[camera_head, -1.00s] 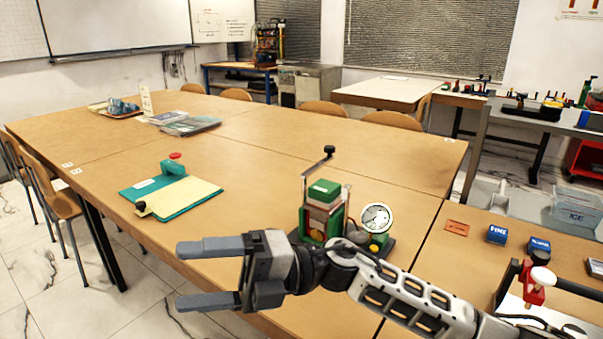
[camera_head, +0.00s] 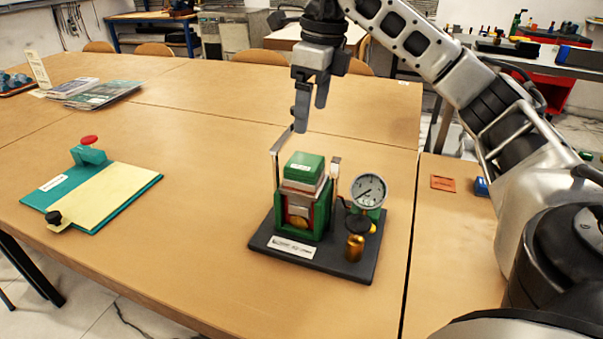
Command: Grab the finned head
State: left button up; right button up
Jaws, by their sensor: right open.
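The gauge rig (camera_head: 260,238) stands on the table on a dark base. In its green frame sits a block with a green top (camera_head: 304,166) and paler, reddish layers beneath. It is probably the finned head, though fins are hard to make out. My right gripper (camera_head: 311,117) is open and points down, above and slightly behind the block, apart from it. A bent metal lever (camera_head: 277,148) rises at the rig's left; its upper end meets the near finger in the picture, and I cannot tell whether they touch. My left gripper is out of view.
A round dial gauge (camera_head: 369,191) and a brass cylinder (camera_head: 355,248) stand at the rig's right. A teal board with a cream sheet (camera_head: 110,192) lies to the left. Books (camera_head: 104,97) lie farther back. The table between board and rig is clear.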

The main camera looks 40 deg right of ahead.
send_over(305, 161)
jog(key=f, duration=0.4)
jog(key=s+f, duration=0.1)
jog(key=f, duration=0.1)
jog(key=shift+a, duration=0.1)
jog(key=f, duration=0.3)
jog(key=w+f, duration=0.1)
jog(key=f, duration=0.1)
jog(key=shift+f, duration=0.1)
jog(key=c, duration=1.2)
